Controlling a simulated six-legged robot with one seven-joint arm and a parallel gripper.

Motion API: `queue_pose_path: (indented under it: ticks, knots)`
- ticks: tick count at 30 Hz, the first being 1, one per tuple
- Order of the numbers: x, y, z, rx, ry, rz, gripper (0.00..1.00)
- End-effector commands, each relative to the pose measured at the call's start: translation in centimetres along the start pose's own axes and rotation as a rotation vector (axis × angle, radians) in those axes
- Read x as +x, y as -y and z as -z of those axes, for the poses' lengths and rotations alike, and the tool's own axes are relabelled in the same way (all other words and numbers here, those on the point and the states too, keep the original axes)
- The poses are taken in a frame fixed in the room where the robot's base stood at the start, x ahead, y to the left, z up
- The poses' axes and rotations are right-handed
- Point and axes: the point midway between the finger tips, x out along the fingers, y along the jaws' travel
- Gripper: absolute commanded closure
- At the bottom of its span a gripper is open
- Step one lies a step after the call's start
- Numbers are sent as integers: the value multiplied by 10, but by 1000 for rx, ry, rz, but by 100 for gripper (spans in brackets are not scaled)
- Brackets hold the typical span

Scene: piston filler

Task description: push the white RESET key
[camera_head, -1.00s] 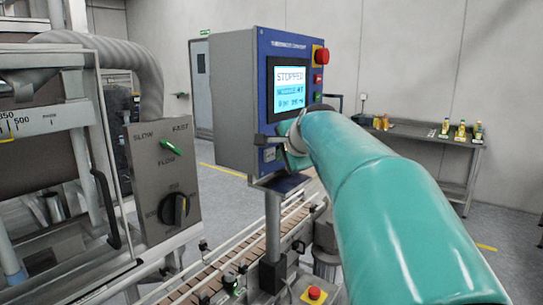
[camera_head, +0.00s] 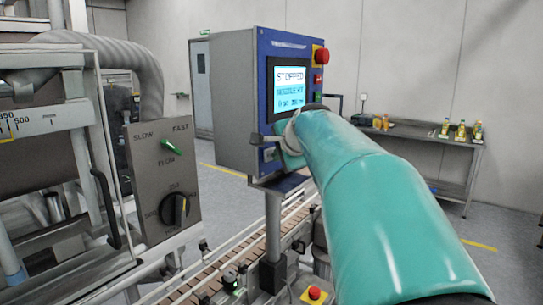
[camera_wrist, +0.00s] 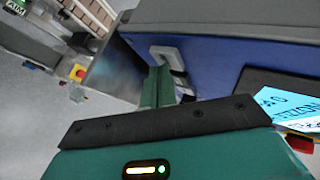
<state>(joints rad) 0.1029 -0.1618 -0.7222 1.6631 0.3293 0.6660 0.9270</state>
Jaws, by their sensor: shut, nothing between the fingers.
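The control box (camera_head: 224,100) has a blue front panel with a lit screen (camera_head: 290,88) reading STOPPED. A pale grey-white piece (camera_wrist: 166,52) lies just beyond the fingertips; contact cannot be told. In the head view, my teal arm hides most of the lower panel.
A red stop button (camera_head: 321,56) sits at the panel's upper right, with smaller red and green buttons below. A grey box with a FLOW switch (camera_head: 171,147) and dial stands left. The conveyor (camera_head: 215,275) runs below. A yellow-based red button (camera_head: 314,293) is at the bottom.

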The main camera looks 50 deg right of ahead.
Motion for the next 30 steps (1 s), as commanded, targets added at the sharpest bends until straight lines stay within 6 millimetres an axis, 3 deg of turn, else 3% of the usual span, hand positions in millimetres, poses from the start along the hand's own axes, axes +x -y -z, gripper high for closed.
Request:
queue_pose_path:
  ticks: [17,30]
  knots:
    - [2,2,-2,0,1,0,100]
    - [-10,-7,6,0,0,0,100]
